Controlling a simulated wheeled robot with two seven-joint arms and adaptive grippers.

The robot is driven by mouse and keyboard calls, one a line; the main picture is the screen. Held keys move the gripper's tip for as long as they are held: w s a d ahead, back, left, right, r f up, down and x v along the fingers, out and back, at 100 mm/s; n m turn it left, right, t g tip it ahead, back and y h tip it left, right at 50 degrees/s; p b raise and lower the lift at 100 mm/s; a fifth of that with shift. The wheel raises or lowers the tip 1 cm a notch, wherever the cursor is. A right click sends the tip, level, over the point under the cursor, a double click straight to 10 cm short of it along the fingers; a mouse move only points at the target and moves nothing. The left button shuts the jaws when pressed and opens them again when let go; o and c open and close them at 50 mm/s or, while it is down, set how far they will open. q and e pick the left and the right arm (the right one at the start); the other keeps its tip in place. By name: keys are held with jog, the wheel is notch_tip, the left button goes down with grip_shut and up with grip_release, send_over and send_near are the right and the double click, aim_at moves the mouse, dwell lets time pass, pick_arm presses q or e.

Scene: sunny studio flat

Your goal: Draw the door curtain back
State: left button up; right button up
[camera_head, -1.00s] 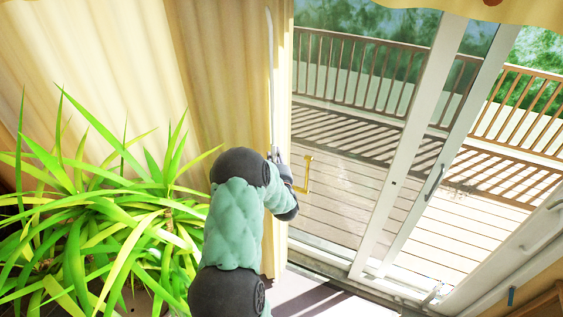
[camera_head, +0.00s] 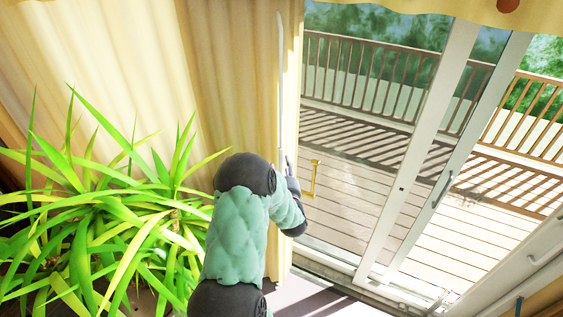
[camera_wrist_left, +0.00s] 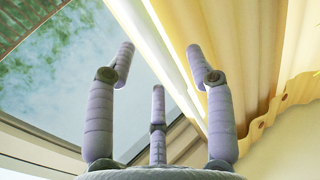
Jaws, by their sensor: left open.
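The yellow door curtain (camera_head: 232,70) hangs in folds at the left of the glass door in the head view, and it fills the right of the left wrist view (camera_wrist_left: 245,60). A thin white wand (camera_head: 281,85) hangs along its door-side edge. My left gripper (camera_head: 285,163) is at the wand's lower end, beside that edge; its fingers are small and partly hidden by my wrist. In the left wrist view its fingers (camera_wrist_left: 159,48) are spread. A pale strip runs between them; I cannot tell whether it is wand or frame. My right gripper is not in view.
The sliding glass door (camera_head: 425,130) looks onto a wooden deck with a railing (camera_head: 375,80). A yellow handle (camera_head: 315,178) shows just right of my left gripper. A spiky green plant (camera_head: 110,215) stands left of my left arm, close to it.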

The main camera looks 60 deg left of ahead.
pick_arm(q)
jog(key=v, duration=0.7)
jog(key=shift+s+d, duration=0.15)
jog(key=shift+d, duration=0.15)
jog(key=w+d+f+m+t+h+b, duration=0.1)
jog(key=w+d+f+m+h+b, duration=0.15)
jog(key=w+d+f, duration=0.4)
jog(key=w+d+f+m+t+h+b, duration=0.1)
jog(key=d+f+h+b, duration=0.25)
jog(key=f, duration=0.55)
jog(key=w+d+f+m+h+b, duration=0.1)
jog(key=w+d+f+h+b, duration=0.1)
jog(key=w+d+f+h, duration=0.45)
jog(key=s+d+f+m+g+h+b, duration=0.25)
jog(key=d+f+b, duration=0.25)
jog(key=d+f, duration=1)
jog(key=s+d+f+m+g+h+b, duration=0.4)
jog(key=s+d+f+g+h+b, duration=0.1)
jog(key=s+d+f, duration=0.9)
jog(key=d+g+b, duration=0.1)
jog(key=d, duration=0.1)
jog(key=shift+d+h, duration=0.3)
jog(key=shift+d, duration=0.05)
